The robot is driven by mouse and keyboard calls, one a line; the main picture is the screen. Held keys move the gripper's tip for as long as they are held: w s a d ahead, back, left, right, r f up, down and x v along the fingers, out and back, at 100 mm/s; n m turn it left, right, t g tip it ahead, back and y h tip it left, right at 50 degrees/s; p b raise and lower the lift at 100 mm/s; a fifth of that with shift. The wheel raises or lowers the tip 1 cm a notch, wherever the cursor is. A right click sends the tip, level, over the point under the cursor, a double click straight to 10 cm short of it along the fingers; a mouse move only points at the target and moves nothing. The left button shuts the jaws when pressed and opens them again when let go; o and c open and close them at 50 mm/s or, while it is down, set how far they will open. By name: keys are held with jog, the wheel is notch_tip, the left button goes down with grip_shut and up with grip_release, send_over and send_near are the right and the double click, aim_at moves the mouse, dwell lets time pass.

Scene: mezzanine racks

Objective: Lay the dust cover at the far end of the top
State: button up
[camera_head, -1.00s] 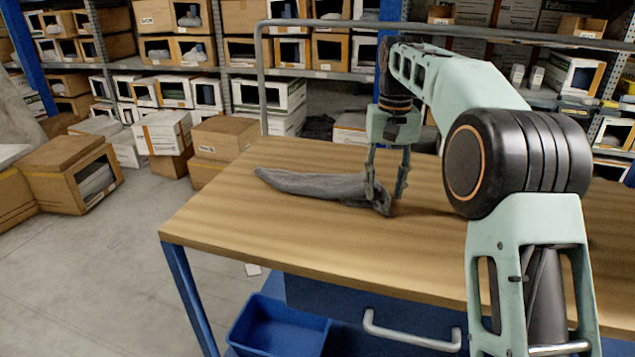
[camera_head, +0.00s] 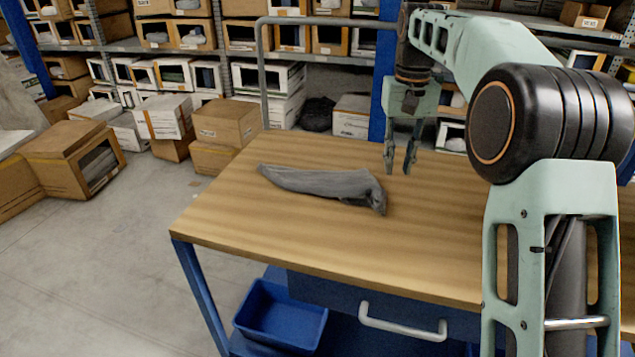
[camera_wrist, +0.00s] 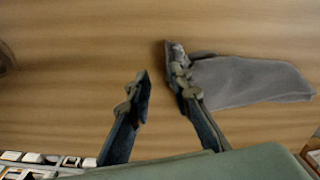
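The dust cover is a grey, crumpled, elongated cloth (camera_head: 322,183) lying on the wooden top (camera_head: 250,225) of a blue cart, toward its left part. Its right end is bunched and hangs lower in the picture. My gripper (camera_head: 400,171) is above the top, to the right of the cloth and apart from it in the head view. Its two fingers are spread with nothing between them. In the wrist view, my gripper (camera_wrist: 160,85) shows open fingers, and the cloth (camera_wrist: 245,80) lies to the right, partly behind the right finger.
A metal push rail (camera_head: 264,75) rises at the top's far edge. Below the top are a blue bin (camera_head: 280,315) and a drawer handle (camera_head: 402,328). Racks with boxes stand behind, and cardboard boxes (camera_head: 75,160) sit on the floor at left. The top's near left area is clear.

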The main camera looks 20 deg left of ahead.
jog(key=w+a, duration=0.1)
jog(key=a+f, duration=0.1)
jog(key=a, duration=0.1)
jog(key=w+a+f, duration=0.1)
jog(key=a, duration=0.1)
jog(key=shift+w+a+f, duration=0.15)
jog(key=shift+w+f, duration=0.1)
jog(key=shift+w, duration=0.1)
grip_shut()
jog(key=shift+f, duration=1.25)
jog(key=shift+f, duration=0.1)
jog(key=shift+f+b, duration=1.15)
jog(key=shift+f, duration=1.3)
jog(key=shift+r, duration=0.1)
notch_tip(320, 180, up, 9)
jog(key=p, duration=0.9)
